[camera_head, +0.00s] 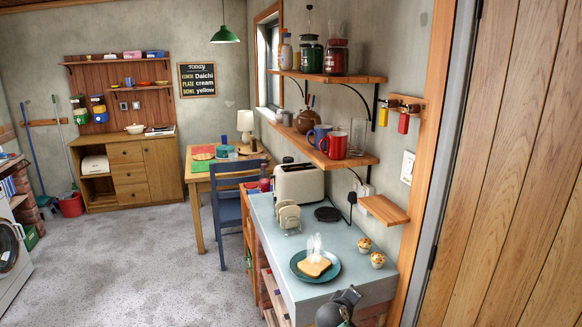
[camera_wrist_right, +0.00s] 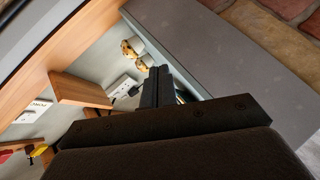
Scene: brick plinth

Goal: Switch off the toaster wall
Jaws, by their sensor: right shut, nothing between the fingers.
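The cream toaster (camera_head: 299,182) stands at the back of the pale blue counter (camera_head: 325,284) against the wall. A white wall socket (camera_head: 363,189) with a black plug (camera_head: 352,198) is low on the wall to its right. The socket also shows in the right wrist view (camera_wrist_right: 121,86), with a dark plug partly behind my fingers. Its switch position is too small to tell. My right gripper (camera_wrist_right: 158,72) is shut and empty, apart from the socket. In the head view, part of my right arm shows at the counter's front edge. My left gripper is not in view.
A teal plate (camera_head: 301,271) with steaming toast (camera_head: 314,264) and two muffins (camera_head: 378,260) are on the counter. A small wooden shelf (camera_head: 384,210) juts out beside the socket. A white light switch (camera_head: 407,167) is further right. A mug shelf (camera_head: 325,150) hangs above.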

